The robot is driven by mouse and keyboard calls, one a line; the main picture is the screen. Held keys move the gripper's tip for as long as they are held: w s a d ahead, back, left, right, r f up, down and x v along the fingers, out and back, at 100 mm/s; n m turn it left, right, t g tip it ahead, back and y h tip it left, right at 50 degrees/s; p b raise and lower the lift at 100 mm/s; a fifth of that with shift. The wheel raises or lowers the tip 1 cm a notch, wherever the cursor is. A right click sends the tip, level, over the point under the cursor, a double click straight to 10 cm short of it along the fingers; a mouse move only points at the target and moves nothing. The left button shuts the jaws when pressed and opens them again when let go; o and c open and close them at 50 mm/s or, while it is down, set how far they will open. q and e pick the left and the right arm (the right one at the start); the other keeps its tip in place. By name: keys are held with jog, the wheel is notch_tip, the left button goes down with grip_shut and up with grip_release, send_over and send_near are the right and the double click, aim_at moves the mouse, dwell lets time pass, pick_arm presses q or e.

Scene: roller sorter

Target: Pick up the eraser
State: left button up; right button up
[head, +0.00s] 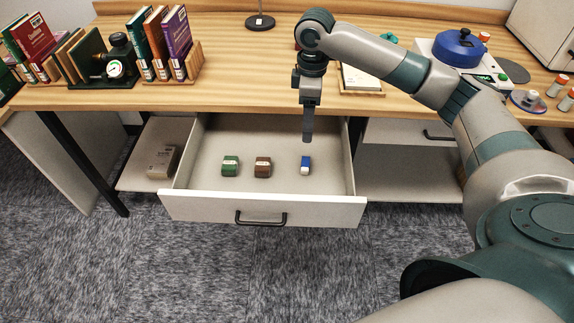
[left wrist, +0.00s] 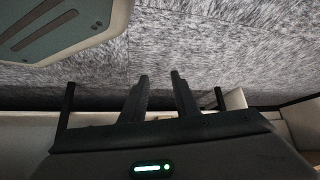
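The eraser (head: 305,165), a small block with a blue top and white lower end, lies in the open drawer (head: 262,208) toward its right side. My right gripper (head: 307,138) points down above the drawer, over the back of the eraser and apart from it. Its fingers line up in the head view, so I cannot tell whether they are open. My left gripper (left wrist: 160,78) shows only in the left wrist view, its two fingers apart with nothing between them, facing the grey carpet.
A green block (head: 230,166) and a brown block (head: 263,167) lie left of the eraser in the drawer. The wooden desk top (head: 235,85) is above and behind. Books in racks (head: 168,50) stand at the left; a blue-lidded device (head: 459,48) stands at the right.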

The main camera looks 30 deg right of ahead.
pick_arm(q)
jog(key=shift+r, duration=0.1)
pick_arm(e)
jog(key=shift+s+d+r, duration=0.1)
jog(key=shift+s+r, duration=0.1)
jog(key=shift+f, duration=0.1)
jog(key=p, duration=0.1)
send_over(306, 165)
notch_tip(306, 165, down, 11)
jog(key=shift+r, duration=0.1)
pick_arm(q)
jog(key=shift+g, duration=0.7)
jog(key=shift+s+a+f, duration=0.35)
jog(key=shift+s+a, duration=0.05)
jog(key=shift+s, duration=0.3)
jog(key=shift+s+a+f, duration=0.4)
jog(key=shift+s, duration=0.25)
jog(key=shift+s+a+f, duration=0.35)
jog(key=shift+s+a, duration=0.05)
jog(key=shift+s, duration=0.3)
pick_arm(e)
jog(key=shift+f, duration=0.65)
pick_arm(q)
jog(key=shift+d+r+p, duration=0.1)
jog(key=shift+p, duration=0.2)
pick_arm(e)
jog(key=shift+f, duration=0.1)
